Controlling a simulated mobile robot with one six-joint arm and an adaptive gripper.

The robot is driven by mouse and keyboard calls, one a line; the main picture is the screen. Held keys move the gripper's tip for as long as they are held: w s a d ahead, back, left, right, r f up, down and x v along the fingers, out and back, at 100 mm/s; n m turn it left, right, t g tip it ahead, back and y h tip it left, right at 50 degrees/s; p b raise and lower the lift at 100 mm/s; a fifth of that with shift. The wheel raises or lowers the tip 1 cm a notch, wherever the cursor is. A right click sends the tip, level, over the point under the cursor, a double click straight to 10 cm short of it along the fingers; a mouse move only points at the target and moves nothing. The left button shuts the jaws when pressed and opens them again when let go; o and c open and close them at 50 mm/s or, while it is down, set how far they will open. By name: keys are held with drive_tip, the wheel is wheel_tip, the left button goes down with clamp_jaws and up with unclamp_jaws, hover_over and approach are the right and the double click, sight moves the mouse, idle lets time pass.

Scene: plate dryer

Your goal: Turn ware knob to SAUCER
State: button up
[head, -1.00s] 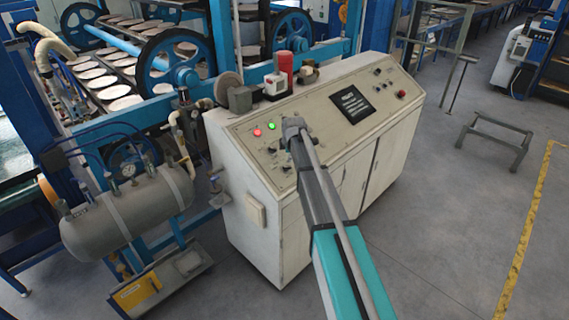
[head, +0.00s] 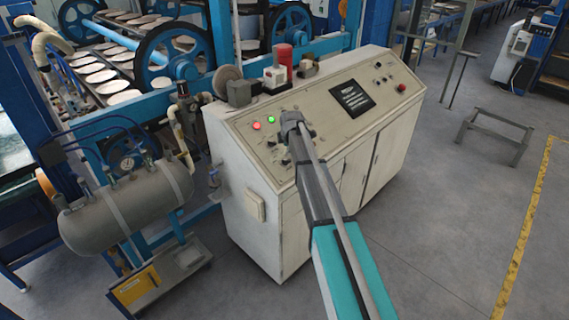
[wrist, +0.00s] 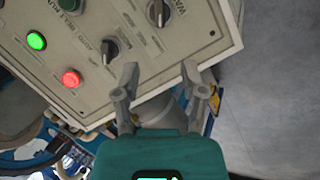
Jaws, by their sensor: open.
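The ware knob (wrist: 159,13) is a dark knob with a pale mark, at the top edge of the wrist view. Part of a "WARE" label shows beside it, and its setting cannot be read. My gripper (wrist: 158,73) is open and empty, its two fingers apart below the knob in that view and not around it. A second dark knob (wrist: 110,50) sits to the left, up from the left fingertip. In the head view my gripper (head: 292,122) is over the left part of the console's sloping panel (head: 310,112), and my arm hides part of the panel.
A lit green lamp (wrist: 36,41) and a lit red lamp (wrist: 71,78) are on the panel's left. A dark display (head: 351,98) and a red button (head: 401,87) are farther right. A grey tank (head: 127,208) stands left of the console.

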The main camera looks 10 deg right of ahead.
sight(285, 160)
drive_tip(key=shift+b+x, duration=5)
drive_tip(key=shift+x, duration=0.9)
drive_tip(key=shift+c, duration=0.2)
drive_tip(key=shift+s+r, duration=0.1)
clamp_jaws()
